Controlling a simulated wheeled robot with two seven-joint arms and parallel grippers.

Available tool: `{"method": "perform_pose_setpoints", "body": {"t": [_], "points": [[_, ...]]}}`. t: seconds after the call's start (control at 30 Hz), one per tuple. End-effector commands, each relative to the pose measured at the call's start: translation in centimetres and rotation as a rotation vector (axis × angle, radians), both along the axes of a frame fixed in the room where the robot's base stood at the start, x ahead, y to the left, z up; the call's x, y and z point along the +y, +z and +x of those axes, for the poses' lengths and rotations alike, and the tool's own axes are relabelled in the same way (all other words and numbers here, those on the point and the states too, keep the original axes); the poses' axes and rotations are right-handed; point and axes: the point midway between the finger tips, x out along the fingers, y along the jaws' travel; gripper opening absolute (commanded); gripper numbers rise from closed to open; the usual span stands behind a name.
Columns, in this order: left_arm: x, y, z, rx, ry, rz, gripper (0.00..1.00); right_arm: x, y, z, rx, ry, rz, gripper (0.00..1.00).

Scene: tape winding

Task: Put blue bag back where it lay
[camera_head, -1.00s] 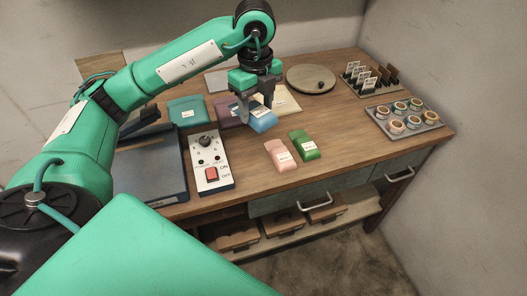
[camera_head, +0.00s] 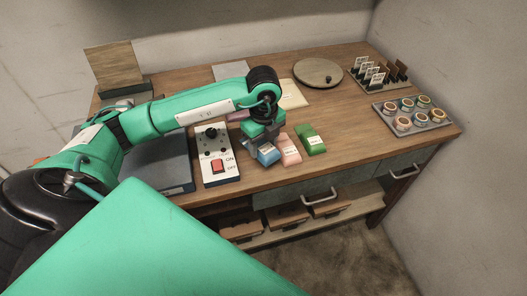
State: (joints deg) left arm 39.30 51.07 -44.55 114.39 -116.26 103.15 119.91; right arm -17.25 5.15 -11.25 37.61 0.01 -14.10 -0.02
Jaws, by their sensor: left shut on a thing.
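The blue bag (camera_head: 268,154) is at the front of the table, just left of the pink bag (camera_head: 289,150), with a white label showing. My left gripper (camera_head: 262,141) is over it and shut on its back end, which the fingers partly hide. I cannot tell whether the bag touches the table. The green bag (camera_head: 311,140) lies to the right of the pink one. My right gripper is not in view.
A control box (camera_head: 217,152) with a red switch stands left of the blue bag. A round wooden board (camera_head: 318,72), a card rack (camera_head: 376,75) and a tray of round tins (camera_head: 413,115) sit farther right. The table right of the green bag is clear.

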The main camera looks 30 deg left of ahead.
Motion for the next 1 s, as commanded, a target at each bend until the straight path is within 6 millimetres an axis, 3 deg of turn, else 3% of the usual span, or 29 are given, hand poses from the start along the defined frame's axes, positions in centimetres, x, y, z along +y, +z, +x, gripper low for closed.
{"method": "perform_pose_setpoints", "body": {"t": [0.33,0.7,0.73,0.77,1.0], "points": [[0.0,-4.1,0.0,0.002,0.0,0.001,0.29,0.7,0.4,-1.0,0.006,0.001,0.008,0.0],[0.0,-4.7,0.0,0.0,0.0,0.0,0.29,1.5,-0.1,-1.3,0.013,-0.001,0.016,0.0],[0.0,-4.6,0.0,0.0,0.0,0.0,0.54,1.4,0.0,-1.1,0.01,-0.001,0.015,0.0],[0.0,-4.6,0.0,0.0,0.0,0.0,0.6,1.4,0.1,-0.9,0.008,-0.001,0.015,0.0],[0.0,-4.5,0.0,0.0,0.0,0.0,0.61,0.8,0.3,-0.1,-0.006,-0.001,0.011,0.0]]}}
